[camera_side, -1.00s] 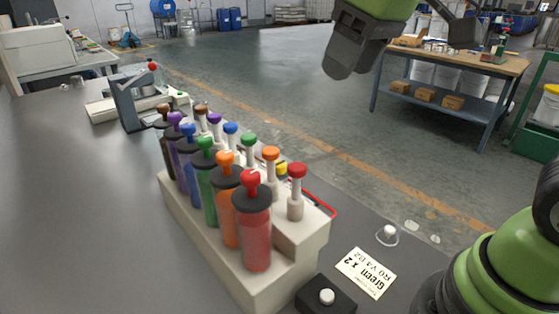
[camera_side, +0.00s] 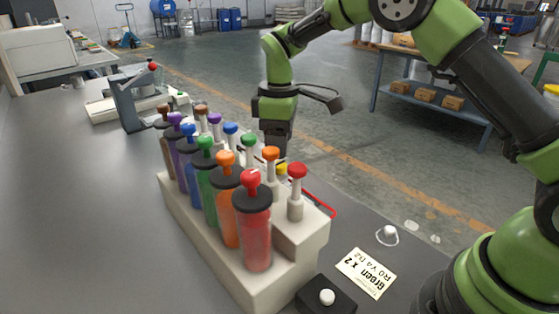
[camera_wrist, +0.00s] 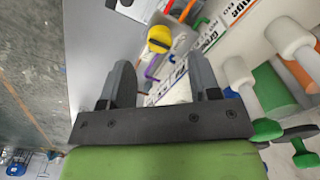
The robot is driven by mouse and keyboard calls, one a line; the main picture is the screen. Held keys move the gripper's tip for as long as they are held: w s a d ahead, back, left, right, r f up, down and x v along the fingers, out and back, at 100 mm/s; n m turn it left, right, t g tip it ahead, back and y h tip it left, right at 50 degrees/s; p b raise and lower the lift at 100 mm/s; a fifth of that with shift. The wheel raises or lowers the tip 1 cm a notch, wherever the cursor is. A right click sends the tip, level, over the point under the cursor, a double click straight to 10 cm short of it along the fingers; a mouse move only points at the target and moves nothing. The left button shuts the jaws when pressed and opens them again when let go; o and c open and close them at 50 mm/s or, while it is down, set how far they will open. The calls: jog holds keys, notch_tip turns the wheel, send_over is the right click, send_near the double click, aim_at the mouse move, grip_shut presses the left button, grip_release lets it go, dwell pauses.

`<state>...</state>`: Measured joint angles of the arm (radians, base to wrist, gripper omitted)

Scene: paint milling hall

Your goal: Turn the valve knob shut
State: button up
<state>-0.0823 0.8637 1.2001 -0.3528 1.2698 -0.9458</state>
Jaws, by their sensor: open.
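A pale rack (camera_side: 285,255) holds coloured tubes with round-topped plungers in front and a back row of stemmed knobs, including red (camera_side: 297,171), orange (camera_side: 271,154) and green (camera_side: 249,139). I cannot tell which knob is the task's valve knob. My gripper (camera_side: 276,142) points down behind the rack, its tips hidden by the knobs. In the wrist view my gripper (camera_wrist: 160,62) is open, with nothing held. A yellow rounded piece (camera_wrist: 160,38) shows beyond and between the fingers. A green knob (camera_wrist: 268,130) is right of the right finger.
A card reading "Green x 2" (camera_side: 366,273) and a black box with a white button (camera_side: 327,297) lie at the rack's near end. A small white piece (camera_side: 389,232) is farther right. A grey stand with a red ball (camera_side: 130,100) is at the left. The counter's left side is clear.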

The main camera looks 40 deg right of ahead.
aim_at(279, 164)
notch_tip(279, 164, down, 5)
jog(key=shift+f, duration=0.1)
dwell(0.3)
jog(key=c, duration=0.9)
